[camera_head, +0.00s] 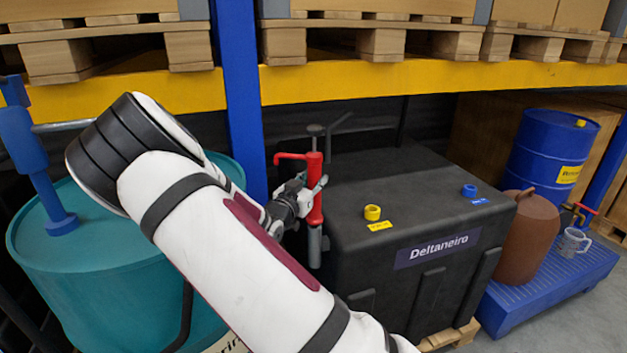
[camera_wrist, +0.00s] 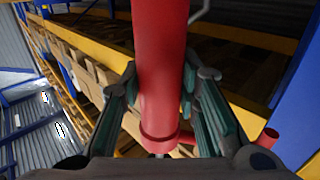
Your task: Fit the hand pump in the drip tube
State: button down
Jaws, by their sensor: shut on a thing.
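The hand pump (camera_head: 314,200) is a red upright cylinder with a red spout pointing left and a grey top, beside the left edge of the black tank. My gripper (camera_head: 312,190) is shut around its red body. In the wrist view the red barrel of the pump (camera_wrist: 162,60) stands between the two fingers of my gripper (camera_wrist: 168,85), with a collar at one end. A grey tube (camera_head: 314,246), which looks like the drip tube, shows directly below the red body. I cannot tell whether the pump's lower end is inside it or only above it.
The black tank (camera_head: 400,200) has a yellow cap (camera_head: 372,212) and a blue cap (camera_head: 469,190). A teal drum (camera_head: 90,270) stands at the left. A blue upright (camera_head: 240,90) and yellow beam (camera_head: 400,78) lie behind. A blue drip tray (camera_head: 550,285) is at the right.

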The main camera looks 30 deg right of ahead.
jog(key=shift+f+b, duration=0.5)
jog(key=shift+f, duration=0.5)
dwell(0.8)
jog(key=c, duration=1.1)
grip_release()
jog(key=shift+p+v, duration=1.2)
jog(key=shift+v, duration=3.35)
